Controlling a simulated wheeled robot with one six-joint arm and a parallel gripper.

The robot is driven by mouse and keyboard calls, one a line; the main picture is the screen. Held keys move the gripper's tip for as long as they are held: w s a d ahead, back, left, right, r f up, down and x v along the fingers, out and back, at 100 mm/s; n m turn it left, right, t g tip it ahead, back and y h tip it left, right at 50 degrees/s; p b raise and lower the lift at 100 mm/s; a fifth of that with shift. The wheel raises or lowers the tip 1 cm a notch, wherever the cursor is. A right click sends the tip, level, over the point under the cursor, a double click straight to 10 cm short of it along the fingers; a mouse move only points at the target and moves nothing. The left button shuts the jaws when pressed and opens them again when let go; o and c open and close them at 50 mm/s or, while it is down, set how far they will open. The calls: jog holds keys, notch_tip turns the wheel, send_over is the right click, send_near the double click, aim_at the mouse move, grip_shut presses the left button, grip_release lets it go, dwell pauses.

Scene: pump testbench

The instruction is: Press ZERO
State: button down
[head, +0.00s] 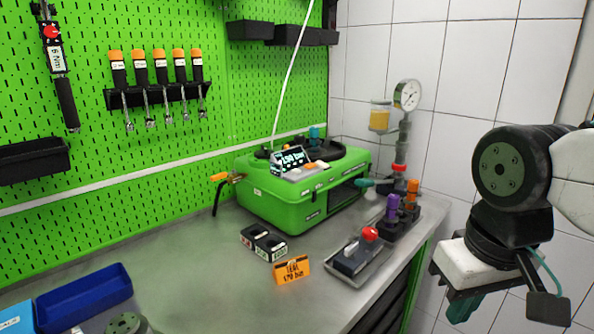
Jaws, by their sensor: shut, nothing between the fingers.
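A small black two-button box (263,242) sits on the grey bench in front of the green pump unit (290,190). Its two front labels are too small to read, so I cannot tell whether one says ZERO. A tilted black display (289,158) on top of the pump unit reads about 150 bar, with small light and orange parts beside it. My gripper (463,307) is at the lower right, pointing down with teal fingers, shut and empty. It is well to the right of the box and the pump unit, apart from both.
An orange sign (290,271) stands in front of the box. A tray with a red-knobbed black device (355,255) and a rack with purple and orange handles (394,207) are to the right. A gauge (407,95) stands behind. A blue bin (84,297) is at left.

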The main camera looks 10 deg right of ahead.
dwell(0.8)
notch_tip(320, 180, up, 14)
jog(key=m+t+y, duration=0.2)
jog(key=m+t, duration=0.5)
jog(key=t, duration=0.1)
send_over(297, 172)
jog(key=shift+w+d+f, duration=0.1)
jog(key=shift+w+f, duration=0.05)
jog(key=shift+f, duration=0.05)
jog(key=shift+f, duration=4.45)
jog(key=shift+f, duration=0.15)
